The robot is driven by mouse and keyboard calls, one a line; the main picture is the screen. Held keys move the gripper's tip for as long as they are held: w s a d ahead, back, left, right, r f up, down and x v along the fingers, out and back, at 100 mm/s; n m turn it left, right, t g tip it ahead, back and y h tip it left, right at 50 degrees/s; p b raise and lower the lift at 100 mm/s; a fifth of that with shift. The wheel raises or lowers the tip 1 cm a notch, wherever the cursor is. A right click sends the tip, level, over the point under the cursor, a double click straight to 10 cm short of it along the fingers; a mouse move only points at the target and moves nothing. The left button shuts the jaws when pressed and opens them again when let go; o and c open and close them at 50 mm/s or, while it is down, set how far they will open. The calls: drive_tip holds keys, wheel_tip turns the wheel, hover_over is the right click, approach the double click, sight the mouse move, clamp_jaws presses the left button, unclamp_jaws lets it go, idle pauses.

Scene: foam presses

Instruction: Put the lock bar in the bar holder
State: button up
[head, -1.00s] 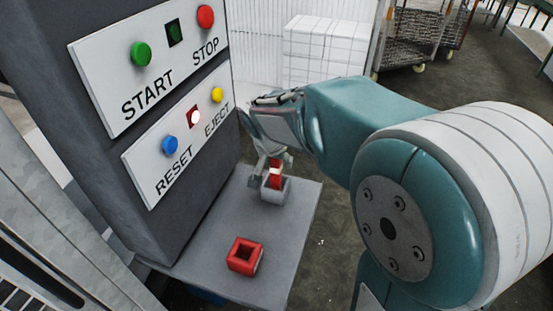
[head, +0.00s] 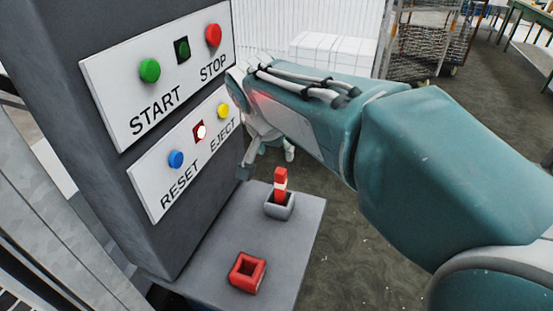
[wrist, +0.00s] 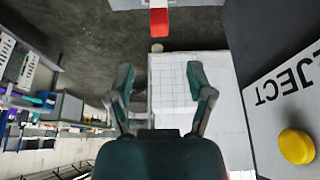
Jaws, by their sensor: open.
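The lock bar (head: 281,184), red with a white band, stands upright in a grey square holder (head: 279,211) on the shelf below the panel. A red square holder (head: 246,272) with an empty opening sits nearer on the same shelf. The names do not show which one is the bar holder. My gripper (head: 268,155) is above and behind the bar, partly hidden by my arm. In the wrist view my gripper (wrist: 163,92) has its fingers spread with nothing between them, and a red and white piece, seemingly the lock bar (wrist: 158,20), shows beyond them at the top.
The dark press cabinet carries START (head: 150,70), STOP (head: 213,35), RESET (head: 176,159) and EJECT (head: 223,110) buttons close to my gripper. White blocks (head: 333,50) and wire carts (head: 420,40) stand behind. The shelf's right part is bare.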

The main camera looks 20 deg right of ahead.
drive_tip(key=s+d+f+n+t+y, duration=0.1)
drive_tip(key=s+f+n, duration=0.1)
drive_tip(key=s, duration=0.7)
drive_tip(key=s+d+f+n+y, duration=0.1)
drive_tip(key=s+f+n, duration=0.1)
drive_tip(key=s+n, duration=0.3)
drive_tip(key=s, duration=0.3)
drive_tip(key=shift+s+f+t+y, duration=0.3)
drive_tip(key=shift+s+t, duration=0.05)
drive_tip(key=shift+t, duration=0.05)
idle(1.0)
